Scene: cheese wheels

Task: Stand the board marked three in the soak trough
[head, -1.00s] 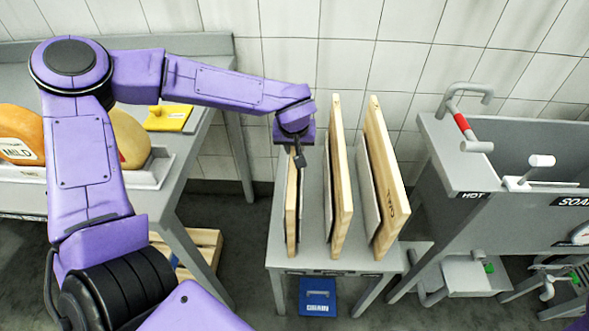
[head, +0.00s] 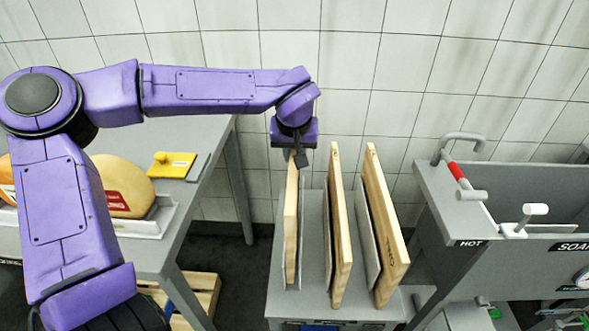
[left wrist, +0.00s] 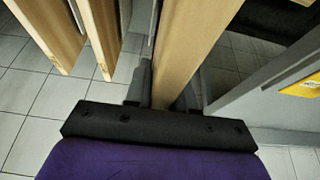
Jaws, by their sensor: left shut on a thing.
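My left gripper (head: 297,159) is shut on the top of the leftmost wooden board (head: 291,225), which hangs upright, its bottom higher than those of the other boards. In the left wrist view this board (left wrist: 198,42) runs between the fingers. Two more boards, the middle board (head: 341,240) and the right board (head: 382,220), stand upright in the grey rack (head: 312,240). The soak trough (head: 510,258), a grey basin with a partly cut-off "SOA" label, stands at the right. My right gripper is out of view.
A grey table (head: 190,140) at the left holds cheese wheels (head: 118,185) and a yellow plate (head: 172,165). A tiled wall closes the back.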

